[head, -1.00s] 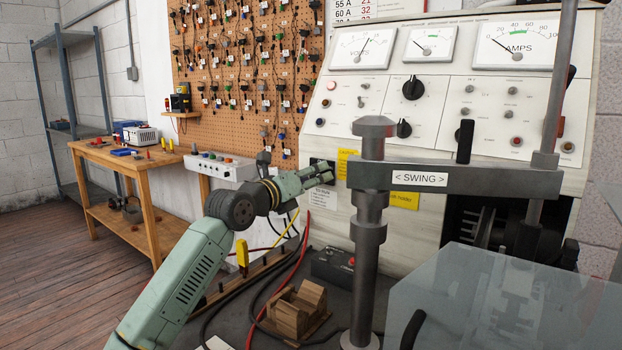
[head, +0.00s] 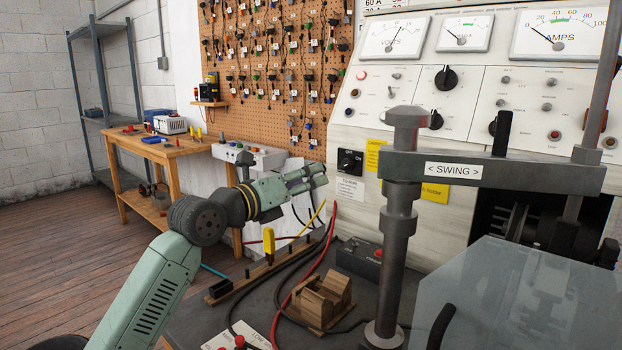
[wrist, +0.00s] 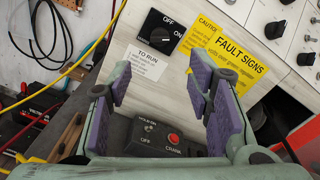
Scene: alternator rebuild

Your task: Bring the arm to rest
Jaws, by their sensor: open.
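My gripper (head: 318,174) is at the end of my pale green arm, left of the test bench's front panel. In the wrist view its two fingers with purple pads (wrist: 165,95) are spread apart with nothing between them. A black OFF/ON rotary switch (head: 349,162) is on the panel just right of the fingertips in the head view. The same rotary switch shows beyond the fingers in the wrist view (wrist: 160,35). A dark box with a red button marked CRANK (wrist: 173,138) shows low between the fingers.
A grey post with a SWING arm (head: 452,170) stands to the right. A clear guard (head: 520,300) is at the lower right. A wooden cradle (head: 320,300) and red and black cables lie on the bench top below my arm. A wooden workbench (head: 160,150) stands at the left.

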